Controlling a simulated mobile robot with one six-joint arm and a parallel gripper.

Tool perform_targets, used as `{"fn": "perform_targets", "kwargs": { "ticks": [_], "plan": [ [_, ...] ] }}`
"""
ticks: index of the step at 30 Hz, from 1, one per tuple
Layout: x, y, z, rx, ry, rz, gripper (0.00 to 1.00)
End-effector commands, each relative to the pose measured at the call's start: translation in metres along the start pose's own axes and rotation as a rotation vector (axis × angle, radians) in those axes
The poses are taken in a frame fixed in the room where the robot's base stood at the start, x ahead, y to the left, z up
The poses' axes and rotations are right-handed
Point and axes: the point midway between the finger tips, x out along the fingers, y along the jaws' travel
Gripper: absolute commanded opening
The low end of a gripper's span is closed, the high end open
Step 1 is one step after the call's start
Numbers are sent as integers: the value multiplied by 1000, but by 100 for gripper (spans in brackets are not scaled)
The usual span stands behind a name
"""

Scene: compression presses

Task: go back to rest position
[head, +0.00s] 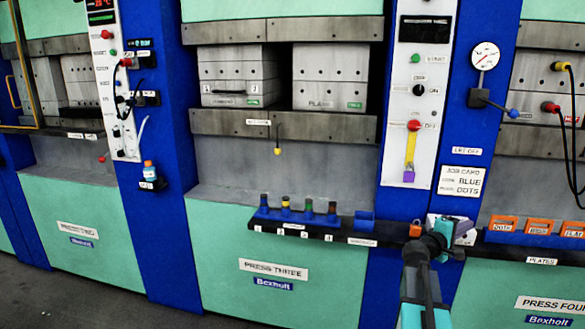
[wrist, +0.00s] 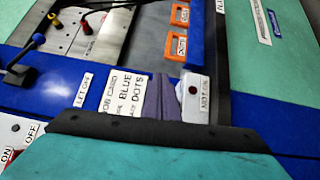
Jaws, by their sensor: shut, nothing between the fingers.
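My gripper (head: 460,228) is in the head view at the lower right, in front of the blue pillar between press three (head: 272,267) and press four (head: 548,304). It is below the white job card (head: 460,183), near the right end of the dark shelf. Its grey-purple fingers are shut with nothing between them. In the wrist view the fingers (wrist: 163,100) show beside the job card (wrist: 124,92) and a white box with a red button (wrist: 194,97). I cannot tell whether they touch anything.
A dark shelf (head: 340,239) holds several small dark bottles in a blue rack, left of my gripper. Orange-framed plates (head: 538,227) stand on the right. A lever with a blue knob (head: 513,113) and a control panel (head: 410,150) are above. Open space lies in front of press three.

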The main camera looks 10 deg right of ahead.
Motion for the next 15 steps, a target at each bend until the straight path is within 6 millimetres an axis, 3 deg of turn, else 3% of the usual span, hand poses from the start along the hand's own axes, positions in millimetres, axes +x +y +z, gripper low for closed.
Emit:
{"fn": "perform_targets", "kwargs": {
  "ticks": [7, 15],
  "plan": [
    [-52, -104, -31, 74, 14, -228, 0],
    [-126, -213, -48, 120, -2, -483, 0]
  ]
}}
